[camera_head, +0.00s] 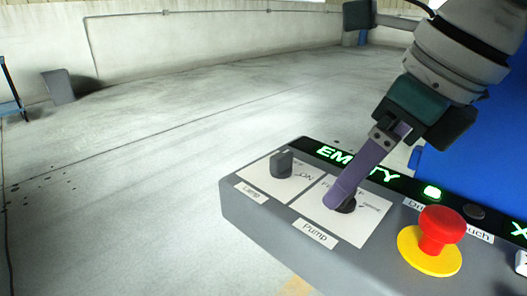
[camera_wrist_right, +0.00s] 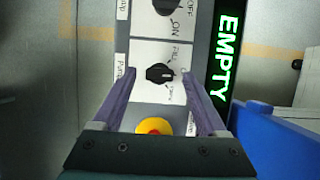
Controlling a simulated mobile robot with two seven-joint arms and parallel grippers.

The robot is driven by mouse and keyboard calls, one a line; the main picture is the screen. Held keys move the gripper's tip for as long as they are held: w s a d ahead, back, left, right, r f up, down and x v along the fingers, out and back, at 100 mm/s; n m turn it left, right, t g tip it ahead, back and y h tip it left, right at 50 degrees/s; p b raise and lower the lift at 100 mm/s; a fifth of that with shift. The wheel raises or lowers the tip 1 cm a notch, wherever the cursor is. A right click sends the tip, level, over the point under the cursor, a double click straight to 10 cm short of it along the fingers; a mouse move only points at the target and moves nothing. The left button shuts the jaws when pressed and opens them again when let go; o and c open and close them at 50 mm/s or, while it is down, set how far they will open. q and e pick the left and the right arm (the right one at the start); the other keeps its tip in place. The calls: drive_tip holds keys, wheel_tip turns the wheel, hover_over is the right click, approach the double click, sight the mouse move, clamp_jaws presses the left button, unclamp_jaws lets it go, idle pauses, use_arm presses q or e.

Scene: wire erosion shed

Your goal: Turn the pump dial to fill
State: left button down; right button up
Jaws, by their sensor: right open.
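The pump dial (camera_head: 347,205) is a small black knob on a white plate above the "Pump" label (camera_head: 314,234). My right gripper (camera_head: 345,190) reaches down over it from the upper right, with one purple finger hiding part of the knob in the head view. In the right wrist view the pump dial (camera_wrist_right: 160,73) lies between the tips of the two spread fingers, with a gap visible on each side. A "FILL" mark shows beside it; the knob's exact setting is hard to read. My left gripper is not in view.
The lamp dial (camera_head: 282,164) sits left of the pump dial. A red emergency button (camera_head: 440,229) on a yellow base is close on the right. A green "EMPTY" display (camera_head: 357,164) runs along the panel's back. The floor (camera_head: 150,170) to the left is mostly clear.

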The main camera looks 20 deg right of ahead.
drive_tip(key=shift+w+f, duration=0.15)
drive_tip(key=shift+f, duration=0.25)
drive_tip(key=shift+a, duration=0.1)
clamp_jaws()
